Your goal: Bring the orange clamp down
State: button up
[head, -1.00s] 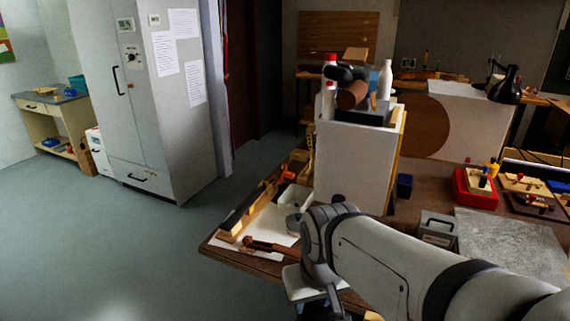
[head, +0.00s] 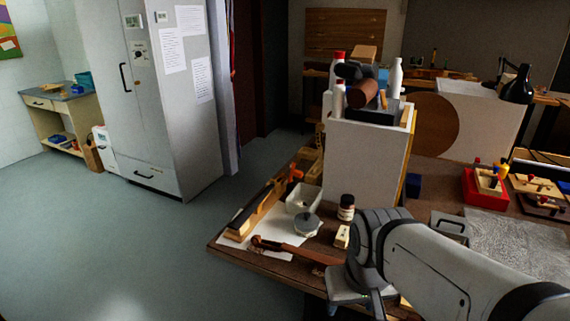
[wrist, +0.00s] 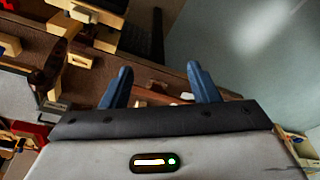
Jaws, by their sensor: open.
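A small orange thing (head: 296,172), likely the orange clamp, shows in the head view at the bench's left side, behind a white tub and beside the tall white box. It is small and partly hidden, so I cannot make out its jaws or what it rests on. My gripper (wrist: 160,82) is open, its two blue fingers apart with nothing between them, above the brown bench. In the head view my wrist is over the bench's front edge, right of and nearer than the orange thing. I cannot pick out the clamp in the wrist view.
The tall white box (head: 365,163) carries bottles and a brown cylinder. In front are the white tub (head: 303,200), a dark jar (head: 347,207) and a violin neck (head: 285,248). A red tray (head: 480,195) stands at right. The floor at left is clear.

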aim_at(294, 172)
jog(key=z, duration=0.1)
jog(key=k, duration=0.5)
jog(key=u, duration=0.5)
jog(key=i, duration=1.55)
jog(key=z, duration=0.65)
